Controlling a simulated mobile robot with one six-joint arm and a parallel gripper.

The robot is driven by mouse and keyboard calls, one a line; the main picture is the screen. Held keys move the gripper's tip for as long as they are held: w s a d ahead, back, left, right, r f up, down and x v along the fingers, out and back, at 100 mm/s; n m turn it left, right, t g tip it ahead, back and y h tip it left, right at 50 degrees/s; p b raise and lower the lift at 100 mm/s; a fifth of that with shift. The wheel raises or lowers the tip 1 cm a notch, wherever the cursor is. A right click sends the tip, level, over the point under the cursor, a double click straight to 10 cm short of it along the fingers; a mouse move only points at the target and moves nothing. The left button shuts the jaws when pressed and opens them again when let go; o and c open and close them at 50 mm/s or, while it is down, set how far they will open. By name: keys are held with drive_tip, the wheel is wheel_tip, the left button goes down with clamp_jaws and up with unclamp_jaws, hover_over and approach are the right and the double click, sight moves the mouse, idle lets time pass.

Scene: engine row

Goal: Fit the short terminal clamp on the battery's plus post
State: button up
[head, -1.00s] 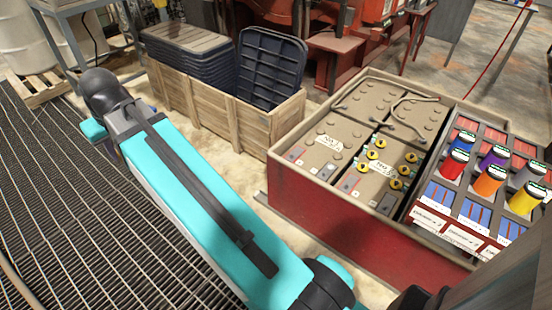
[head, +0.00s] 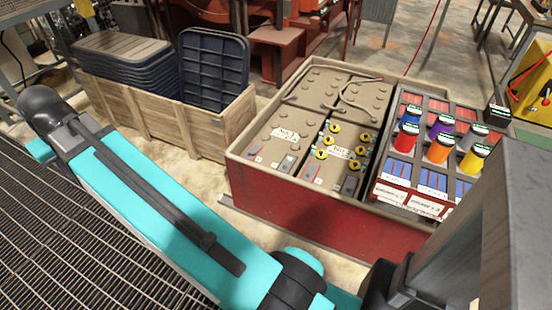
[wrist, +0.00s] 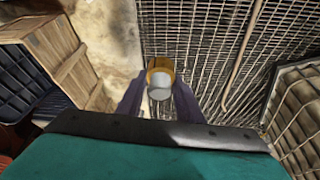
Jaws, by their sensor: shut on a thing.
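Two tan batteries, No 1 (head: 275,120) and another labelled one (head: 340,170), sit side by side in a red box (head: 300,205) in the head view. Each has a reddish patch and a grey block at its near end; I cannot tell which is the plus post. Grey cables (head: 345,97) lie over their far ends. I cannot make out the short terminal clamp. In the wrist view my gripper (wrist: 160,84) is shut on a yellow-rimmed cylinder (wrist: 160,66) with a pale grey round part. It is over the floor grating, away from the batteries.
A rack (head: 376,190) of colored jars, including a red one (head: 405,139), stands right of the batteries. A wooden crate (head: 165,130) holds dark lids (head: 213,70). Floor grating (head: 70,250) lies at left. A yellow object (head: 535,85) is at far right.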

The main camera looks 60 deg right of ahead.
drive_tip(key=s+d+f+m+g+h+b, duration=0.1)
drive_tip(key=s+d+f+m+b, duration=0.4)
drive_tip(key=d, duration=0.8)
drive_tip(key=s+d+f+m+g+h+b, duration=0.1)
drive_tip(key=s+d+f+m+h+b, duration=0.15)
drive_tip(key=d+f, duration=0.75)
drive_tip(key=s+d+f+m+g+b, duration=0.1)
drive_tip(key=s+d+f+m+b, duration=0.3)
drive_tip(key=d, duration=1.2)
drive_tip(key=s+d+f+m+g+b, duration=0.1)
drive_tip(key=s+d+f+m, duration=0.3)
drive_tip(key=s+d, duration=0.4)
drive_tip(key=s+d+f+m+g+b, duration=0.1)
drive_tip(key=s+d+f+m+b, duration=0.3)
drive_tip(key=s, duration=0.8)
drive_tip(key=s+d+f+m+g+b, duration=0.2)
drive_tip(key=s+d+f, duration=0.6)
drive_tip(key=d, duration=0.5)
drive_tip(key=shift+s+d+f+m+b, duration=0.1)
drive_tip(key=shift+s+m+b, duration=0.6)
drive_tip(key=shift+s+m, duration=0.25)
drive_tip(key=shift+n+p, duration=0.3)
drive_tip(key=shift+p, duration=0.05)
drive_tip(key=shift+f+b, duration=1.1)
drive_tip(key=shift+f, duration=2.6)
drive_tip(key=shift+f, duration=0.15)
drive_tip(key=o, duration=1.3)
